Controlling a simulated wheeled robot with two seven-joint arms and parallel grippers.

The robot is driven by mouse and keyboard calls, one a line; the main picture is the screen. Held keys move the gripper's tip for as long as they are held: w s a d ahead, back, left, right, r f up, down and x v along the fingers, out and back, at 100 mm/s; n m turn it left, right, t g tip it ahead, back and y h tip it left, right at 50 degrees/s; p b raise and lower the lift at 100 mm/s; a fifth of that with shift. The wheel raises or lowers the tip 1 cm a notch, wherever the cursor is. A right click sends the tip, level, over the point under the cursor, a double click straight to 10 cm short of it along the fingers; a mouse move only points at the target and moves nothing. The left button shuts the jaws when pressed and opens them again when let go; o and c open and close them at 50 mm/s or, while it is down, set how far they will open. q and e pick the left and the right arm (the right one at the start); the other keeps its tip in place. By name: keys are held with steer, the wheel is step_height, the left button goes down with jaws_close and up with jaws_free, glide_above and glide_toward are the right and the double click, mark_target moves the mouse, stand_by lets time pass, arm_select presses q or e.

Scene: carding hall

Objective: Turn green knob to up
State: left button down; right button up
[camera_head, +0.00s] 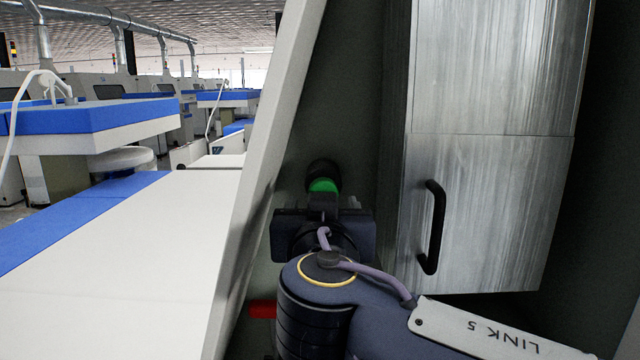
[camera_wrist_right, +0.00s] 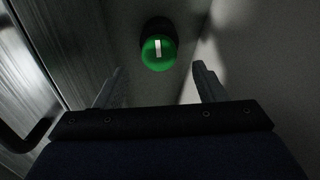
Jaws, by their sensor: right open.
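The green knob (camera_head: 323,186) has a black collar and sits on the dark panel inside the recess. In the right wrist view the green knob (camera_wrist_right: 158,56) shows a white mark that runs nearly upright in the picture. My right gripper (camera_head: 322,208) is in front of the knob and hides its lower part in the head view. In the right wrist view the fingers of my right gripper (camera_wrist_right: 157,76) stand apart, one on each side below the knob, with nothing between them. Whether a fingertip touches the knob I cannot tell. My left gripper is out of view.
A pale side wall (camera_head: 272,130) borders the recess on the left. A metal door (camera_head: 490,90) with a black handle (camera_head: 433,228) is close on the right. A red part (camera_head: 262,310) shows low beside my arm. White-and-blue machines (camera_head: 90,125) stand at the left.

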mark_target(323, 190)
steer(key=w+p, duration=0.1)
steer(key=w, duration=0.2)
steer(key=w+p, duration=0.2)
steer(key=w, duration=0.1)
steer(key=shift+w+r, duration=0.2)
steer(key=shift+w, duration=0.35)
steer(key=shift+f, duration=0.1)
steer(key=shift+c, duration=0.4)
